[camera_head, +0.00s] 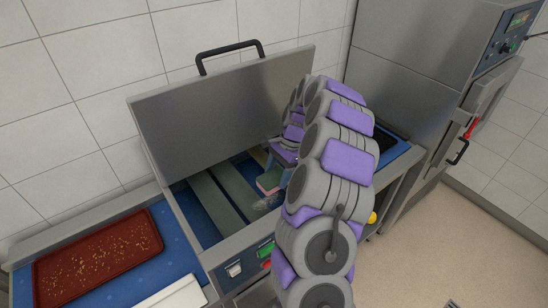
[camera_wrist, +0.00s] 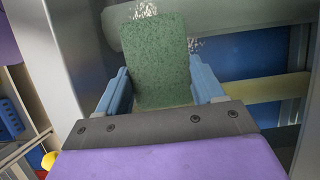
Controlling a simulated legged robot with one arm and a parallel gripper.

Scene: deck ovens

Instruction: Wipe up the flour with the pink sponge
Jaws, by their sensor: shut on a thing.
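My gripper (camera_wrist: 160,70) has blue fingers shut on the sides of a sponge (camera_wrist: 160,45). In the wrist view the sponge shows a speckled green face; in the head view it (camera_head: 268,183) shows a pinkish side below the green. White specks of flour (camera_wrist: 145,9) show past the sponge's far end, and more lie by its right edge, around a grey-green bar. In the head view a pale speckled patch (camera_head: 266,203) lies just below the sponge. My gripper (camera_head: 276,170) is inside the open metal unit, partly hidden by my arm. Whether the sponge touches the bar is unclear.
The unit's raised steel lid (camera_head: 215,110) with a black handle stands behind my arm. Grey-green bars (camera_head: 205,205) run across its blue interior. A red-brown tray (camera_head: 100,255) with crumbs lies left on a blue surface, near a white board (camera_head: 178,294). A steel oven (camera_head: 425,50) stands right.

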